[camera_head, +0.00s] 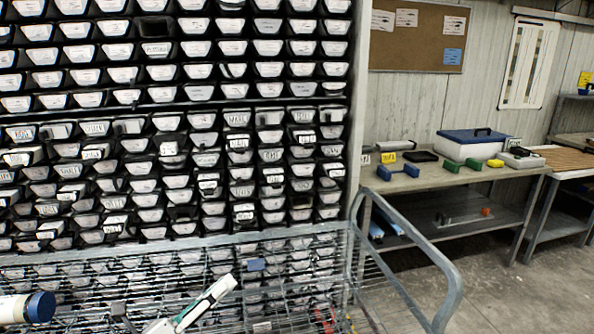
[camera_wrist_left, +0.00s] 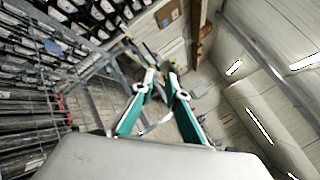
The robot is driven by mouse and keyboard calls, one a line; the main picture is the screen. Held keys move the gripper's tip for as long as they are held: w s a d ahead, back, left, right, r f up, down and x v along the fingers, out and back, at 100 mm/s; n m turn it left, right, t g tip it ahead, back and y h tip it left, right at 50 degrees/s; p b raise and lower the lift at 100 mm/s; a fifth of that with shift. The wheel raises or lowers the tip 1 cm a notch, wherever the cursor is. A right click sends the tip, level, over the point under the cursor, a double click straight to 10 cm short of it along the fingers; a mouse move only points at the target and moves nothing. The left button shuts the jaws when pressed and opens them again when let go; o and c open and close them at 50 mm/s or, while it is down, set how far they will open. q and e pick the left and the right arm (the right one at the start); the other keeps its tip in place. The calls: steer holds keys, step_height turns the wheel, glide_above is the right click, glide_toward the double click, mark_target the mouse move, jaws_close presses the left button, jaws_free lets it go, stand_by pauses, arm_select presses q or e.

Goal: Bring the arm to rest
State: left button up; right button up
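My left gripper (camera_head: 215,297) shows low in the head view, in front of the wire-mesh cart, with a pale finger angled up to the right. In the left wrist view its two white and teal fingers (camera_wrist_left: 162,75) lean toward each other, with a gap between the tips. Nothing shows between them. My right gripper is in neither view.
A wire cart (camera_head: 190,244) with a tubular handle (camera_head: 450,292) stands before a wall of labelled black trays (camera_head: 238,117). A workbench (camera_head: 460,180) at right holds a blue-lidded cooler (camera_head: 470,146) and blue dumbbell-shaped object (camera_head: 398,172). Floor at lower right is clear.

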arm_select(q)
steer(key=s+a+f+n+y, duration=0.1)
steer(key=a+f+n+y, duration=0.3)
steer(key=a+n+y, duration=0.4)
steer(key=s+a+f+n+y, duration=0.2)
steer(key=a+f+n+y, duration=0.3)
steer(key=n, duration=0.5)
steer(key=s+a+f+n+g+y, duration=0.2)
steer(key=s+a+f+n+g, duration=0.3)
steer(key=s, duration=0.3)
steer(key=s+a+f+n+g+y, duration=0.1)
steer(key=s+a+f+n+g, duration=0.25)
steer(key=s+f, duration=0.45)
steer(key=d+f+n+t+h, duration=0.3)
steer(key=d+f+h, duration=0.3)
steer(key=d+f, duration=0.8)
step_height(320, 180, down, 3)
steer(key=shift+d+r+n, duration=0.1)
steer(key=shift+d+n, duration=0.2)
steer(key=shift+n, duration=0.15)
